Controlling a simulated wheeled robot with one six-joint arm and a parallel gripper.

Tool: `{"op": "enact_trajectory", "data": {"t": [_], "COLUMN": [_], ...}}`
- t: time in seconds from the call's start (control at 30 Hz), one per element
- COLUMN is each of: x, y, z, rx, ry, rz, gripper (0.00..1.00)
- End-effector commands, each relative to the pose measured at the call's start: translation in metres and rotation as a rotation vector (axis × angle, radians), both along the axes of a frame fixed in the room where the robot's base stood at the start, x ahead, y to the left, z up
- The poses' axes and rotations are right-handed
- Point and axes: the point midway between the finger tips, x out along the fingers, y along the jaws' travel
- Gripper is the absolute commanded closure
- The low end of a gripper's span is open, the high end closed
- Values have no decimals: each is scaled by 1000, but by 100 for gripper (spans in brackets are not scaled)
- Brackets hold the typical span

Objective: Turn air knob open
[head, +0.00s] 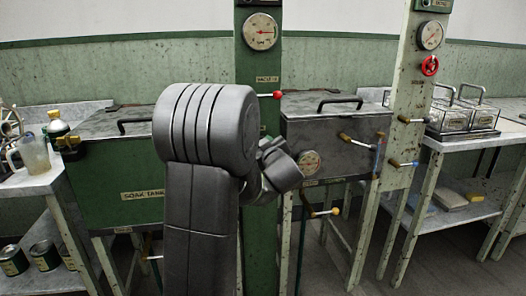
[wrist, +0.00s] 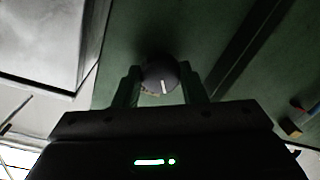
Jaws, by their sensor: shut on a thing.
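The air knob (wrist: 158,72) is a dark round knob with a short white mark on its face. It sits on a green panel (wrist: 130,35) in the wrist view. Its mark points toward the bottom of that picture, near my gripper's body. My gripper (wrist: 161,80) has one finger on each side of the knob and is shut on it. In the head view my arm covers the knob and the fingers.
The green soak tank (head: 110,180) stands left, a lidded metal basin (head: 330,140) right. Several valve handles project near the right post (head: 408,100).

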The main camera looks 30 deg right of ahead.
Motion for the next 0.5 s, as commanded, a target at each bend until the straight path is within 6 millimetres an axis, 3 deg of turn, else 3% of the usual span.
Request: {"op": "enact_trajectory", "data": {"t": [0.5], "x": [0], "y": [1], "z": [-4], "rx": [-477], "ry": [115], "rz": [0], "gripper": [85]}}
